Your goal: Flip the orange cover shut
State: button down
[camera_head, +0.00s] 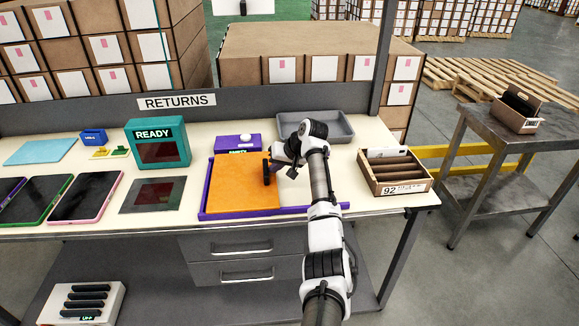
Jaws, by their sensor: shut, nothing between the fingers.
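The orange cover (238,192) is a flat panel on the left part of the purple-edged tray or case (225,216) on the workbench. The purple edge runs along its left and front sides and on to the right, past my arm. My arm hides most of what lies right of the cover. My gripper (268,172) is shut and empty at the cover's right edge, in its rear half. I cannot tell whether it touches the cover.
Behind stand a purple box (238,142) and a grey tray (335,126). A teal READY box (157,142) and a dark plate (153,195) are on the left. A carton marked 92 (394,173) stands right of my arm.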

aim_at(266, 168)
jog(key=shift+a, duration=1.45)
jog(key=shift+s, duration=0.1)
jog(key=shift+d+p, duration=0.1)
jog(key=shift+p, duration=0.2)
